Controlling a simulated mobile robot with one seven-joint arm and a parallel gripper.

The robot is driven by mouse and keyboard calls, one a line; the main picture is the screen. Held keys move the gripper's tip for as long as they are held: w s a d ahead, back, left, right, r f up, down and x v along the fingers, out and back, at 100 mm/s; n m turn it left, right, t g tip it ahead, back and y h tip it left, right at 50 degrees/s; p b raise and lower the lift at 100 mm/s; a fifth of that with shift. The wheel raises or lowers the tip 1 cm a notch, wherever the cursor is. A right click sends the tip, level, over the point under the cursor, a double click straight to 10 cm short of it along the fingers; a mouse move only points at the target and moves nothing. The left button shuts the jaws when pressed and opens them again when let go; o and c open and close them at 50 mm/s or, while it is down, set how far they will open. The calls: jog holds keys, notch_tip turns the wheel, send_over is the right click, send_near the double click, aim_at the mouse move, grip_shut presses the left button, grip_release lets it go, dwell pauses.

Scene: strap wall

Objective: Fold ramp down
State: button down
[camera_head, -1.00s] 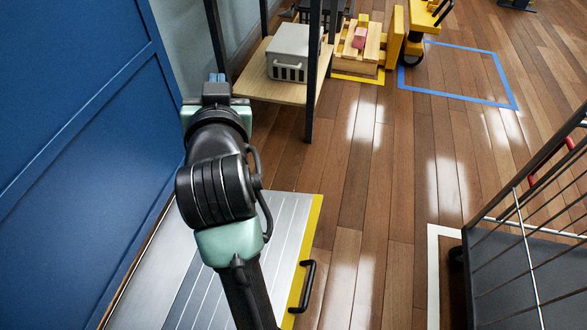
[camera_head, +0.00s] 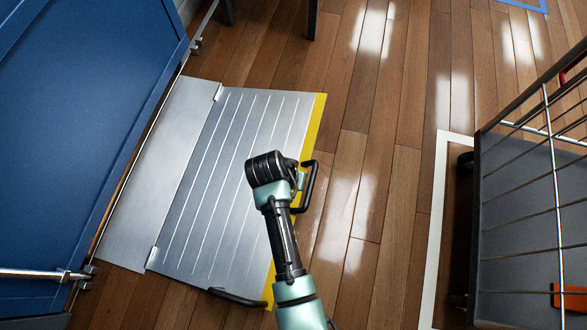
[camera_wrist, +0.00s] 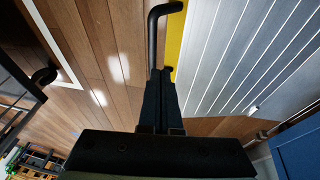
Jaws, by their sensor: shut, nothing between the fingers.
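The ramp (camera_head: 235,135) is a silver plate with ridges and a yellow edge strip (camera_head: 312,115). It lies flat on the wood floor, hinged to a plain plate (camera_head: 165,160) beside the blue panel. A black handle (camera_head: 311,185) is on its yellow edge; it also shows in the wrist view (camera_wrist: 153,35). A second black bar (camera_head: 238,298) is at its near edge. My gripper (camera_wrist: 161,75) is shut and empty, its fingertips close to the handle's end in the wrist view. Whether they touch cannot be told. In the head view my arm hides the fingers.
The blue panel (camera_head: 75,120) with a metal rod (camera_head: 35,273) stands at the left. A wire cart (camera_head: 520,200) stands at the right inside a white floor line (camera_head: 437,215). Bare floor lies between ramp and cart. Dark legs (camera_head: 312,18) stand beyond the ramp.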

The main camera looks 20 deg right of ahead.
aim_at(308, 189)
jog(key=s+b+x, duration=0.1)
jog(key=b+x, duration=0.4)
jog(key=x, duration=0.3)
jog(key=shift+s+d+f+b, duration=0.15)
jog(key=shift+d+f+b, duration=0.1)
jog(key=shift+b, duration=0.15)
